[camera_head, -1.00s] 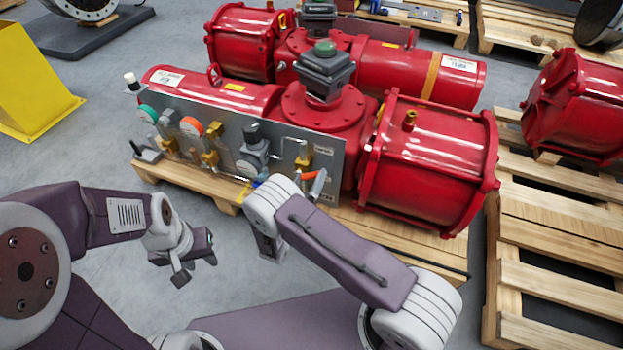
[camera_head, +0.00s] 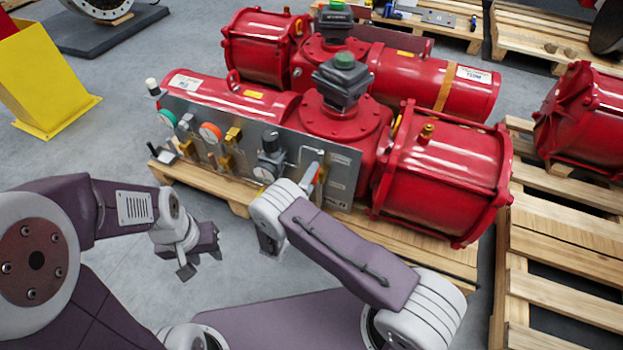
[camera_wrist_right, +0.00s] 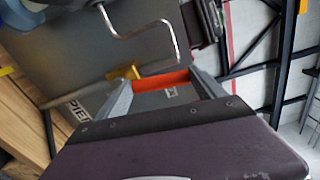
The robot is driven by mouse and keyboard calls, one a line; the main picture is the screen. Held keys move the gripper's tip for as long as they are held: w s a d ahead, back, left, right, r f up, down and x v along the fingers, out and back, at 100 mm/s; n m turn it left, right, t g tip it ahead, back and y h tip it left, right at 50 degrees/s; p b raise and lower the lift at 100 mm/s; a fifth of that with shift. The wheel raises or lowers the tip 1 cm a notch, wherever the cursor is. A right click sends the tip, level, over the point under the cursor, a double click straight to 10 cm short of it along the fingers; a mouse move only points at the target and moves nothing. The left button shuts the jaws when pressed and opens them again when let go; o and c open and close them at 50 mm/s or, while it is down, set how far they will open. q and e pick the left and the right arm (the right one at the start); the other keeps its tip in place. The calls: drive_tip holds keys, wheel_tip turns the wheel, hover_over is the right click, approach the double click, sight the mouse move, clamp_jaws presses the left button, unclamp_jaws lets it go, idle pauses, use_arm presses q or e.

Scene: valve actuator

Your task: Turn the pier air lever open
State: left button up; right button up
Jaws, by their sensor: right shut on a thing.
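The pier air lever is an orange-red handle (camera_wrist_right: 160,80) low on the grey control panel (camera_head: 350,163). In the right wrist view it lies between the two grey fingers of my right gripper (camera_wrist_right: 158,86), which is shut on it. A partly visible label reading "PIER" (camera_wrist_right: 78,112) is on the plate beside it. In the head view only a small orange piece of the lever (camera_head: 322,175) shows, because my right wrist covers much of that spot. My left gripper (camera_head: 201,264) hangs empty in front of the pallet, its fingers apart, away from the panel.
Red actuator cylinders (camera_head: 445,175) stand behind the panel on a wooden pallet (camera_head: 228,192). Gauges, brass fittings and a bent metal tube (camera_wrist_right: 150,32) crowd the panel near the lever. Another pallet (camera_head: 560,255) is at the right. Grey floor is free at the left.

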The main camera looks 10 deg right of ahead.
drive_tip(key=shift+w+a+n, duration=0.1)
drive_tip(key=shift+a+n, duration=0.1)
drive_tip(key=shift+n, duration=0.2)
drive_tip(key=shift+f, duration=0.1)
drive_tip(key=o, duration=2.1)
drive_tip(key=shift+c, duration=0.2)
drive_tip(key=p+v, duration=0.3)
drive_tip(key=v, duration=0.6)
drive_tip(key=shift+a, duration=0.1)
